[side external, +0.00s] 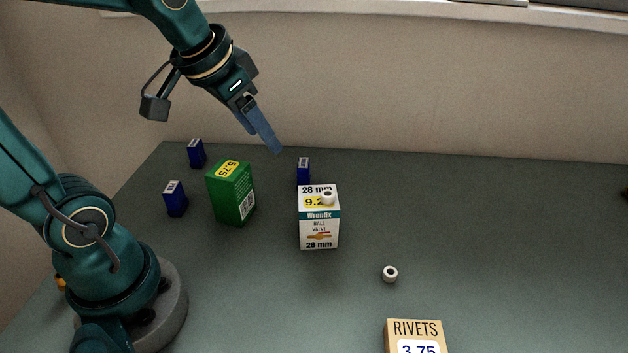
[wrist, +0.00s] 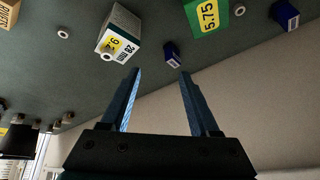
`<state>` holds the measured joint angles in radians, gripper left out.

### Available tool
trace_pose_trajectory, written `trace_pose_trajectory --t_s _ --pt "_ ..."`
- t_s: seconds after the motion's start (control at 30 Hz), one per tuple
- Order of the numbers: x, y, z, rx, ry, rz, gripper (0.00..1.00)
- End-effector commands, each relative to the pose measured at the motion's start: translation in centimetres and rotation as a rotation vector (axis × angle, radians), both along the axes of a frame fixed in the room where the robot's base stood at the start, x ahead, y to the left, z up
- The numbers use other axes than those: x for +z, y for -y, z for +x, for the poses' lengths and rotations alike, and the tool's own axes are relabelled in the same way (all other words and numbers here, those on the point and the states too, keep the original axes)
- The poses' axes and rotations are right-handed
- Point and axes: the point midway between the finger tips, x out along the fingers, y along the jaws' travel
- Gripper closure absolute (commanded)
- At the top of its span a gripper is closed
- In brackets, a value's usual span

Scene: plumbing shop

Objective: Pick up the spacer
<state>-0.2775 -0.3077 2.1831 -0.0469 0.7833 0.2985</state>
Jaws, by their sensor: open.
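Two spacer-like pale rings with dark holes show in the side external view. One ring (side external: 390,274) lies on the dark table right of centre, and it also shows in the wrist view (wrist: 64,32). The other ring (side external: 327,198) sits on top of the white ball valve box (side external: 319,232), and shows on that box in the wrist view (wrist: 107,56). A third pale round piece (wrist: 239,10) lies beside the green box in the wrist view. My gripper (side external: 273,144) is open and empty, high above the table behind the boxes; its fingers (wrist: 161,72) are spread apart.
A green box (side external: 231,193) stands left of the ball valve box. Small blue boxes (side external: 175,199) (side external: 196,153) (side external: 303,171) stand around them. A tan rivets box (side external: 414,337) is at the front. The table's right side is mostly clear. A wall rises behind the table.

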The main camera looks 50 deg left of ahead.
Motion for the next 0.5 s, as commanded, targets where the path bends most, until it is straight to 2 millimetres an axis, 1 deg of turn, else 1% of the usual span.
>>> trace_pose_trajectory --t_s 0.03,0.07,0.1,0.17,0.23,0.3,0.4,0.5 --pt "-0.8 -1.9 1.0 0.044 -0.031 -0.004 0.38" --pt "-1.2 -3.0 1.5 0.066 -0.046 -0.006 0.38" --pt "-1.9 -4.5 2.0 0.096 -0.066 -0.01 0.38" --pt "-3.0 -6.8 2.6 0.145 -0.095 -0.019 0.38" --pt "-4.6 -9.5 2.8 0.204 -0.135 -0.036 0.38" --pt "-6.3 -12.1 2.6 0.264 -0.171 -0.059 0.38" --pt "-8.7 -15.0 1.7 0.349 -0.219 -0.099 0.38" --pt "-10.7 -16.7 0.4 0.419 -0.26 -0.14 0.38"
